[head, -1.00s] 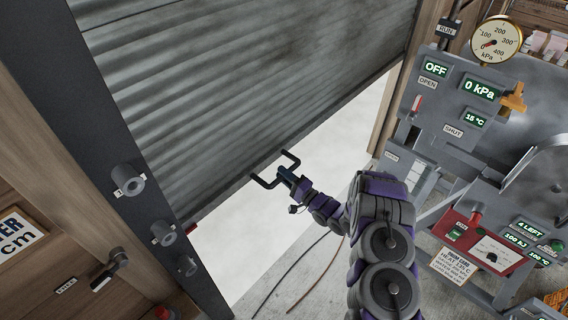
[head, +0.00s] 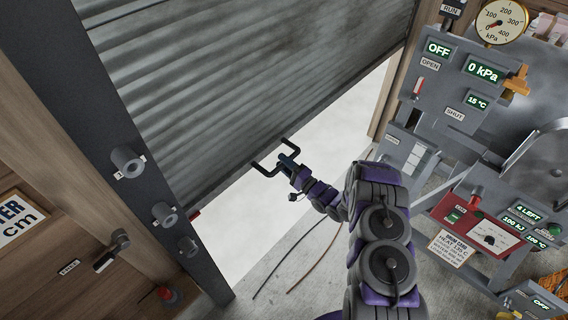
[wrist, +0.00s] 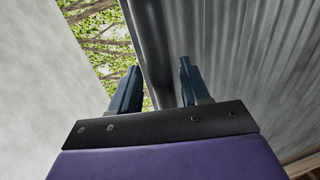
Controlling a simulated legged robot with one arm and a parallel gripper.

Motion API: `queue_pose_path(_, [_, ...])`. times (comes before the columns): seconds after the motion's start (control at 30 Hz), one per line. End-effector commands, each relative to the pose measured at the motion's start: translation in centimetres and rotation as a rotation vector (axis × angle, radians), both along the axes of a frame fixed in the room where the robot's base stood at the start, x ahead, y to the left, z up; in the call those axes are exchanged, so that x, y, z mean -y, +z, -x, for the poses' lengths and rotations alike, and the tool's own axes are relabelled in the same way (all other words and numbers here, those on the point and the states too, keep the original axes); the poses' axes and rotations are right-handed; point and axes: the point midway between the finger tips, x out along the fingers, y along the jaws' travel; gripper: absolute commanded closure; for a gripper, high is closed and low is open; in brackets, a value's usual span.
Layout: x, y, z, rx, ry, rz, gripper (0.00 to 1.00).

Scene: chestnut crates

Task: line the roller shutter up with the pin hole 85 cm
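The grey corrugated roller shutter (head: 240,80) is part-way down, with bright open space under its slanting bottom edge. A black U-shaped handle (head: 257,170) sticks out from that edge. My gripper (head: 286,160) is at this handle. In the wrist view, my gripper's fingers (wrist: 160,82) stand apart with a dark bar (wrist: 153,45) between them; whether both press on it is unclear. Several round grey pin-hole sockets (head: 164,215) run down the dark left post. A red tip (head: 194,213) shows by the shutter's lower left corner. No 85 cm mark is readable.
At the right stands a grey machine panel (head: 455,90) with a gauge (head: 501,22), displays and a red box (head: 480,222). A wooden wall with a partly cut-off sign (head: 18,217) is at the left. Cables (head: 315,260) lie on the floor.

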Motion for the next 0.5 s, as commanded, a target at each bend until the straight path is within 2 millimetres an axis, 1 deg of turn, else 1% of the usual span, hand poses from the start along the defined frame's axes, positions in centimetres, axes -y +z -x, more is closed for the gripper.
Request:
queue_pose_path(0.27, [0.3,0.0,0.1,0.001,-0.001,0.0,0.54])
queue_pose_path(0.37, [1.0,-0.1,0.6,0.0,-0.002,0.0,0.54])
queue_pose_path(0.5, [2.9,-0.6,2.1,-0.004,-0.006,0.0,0.54])
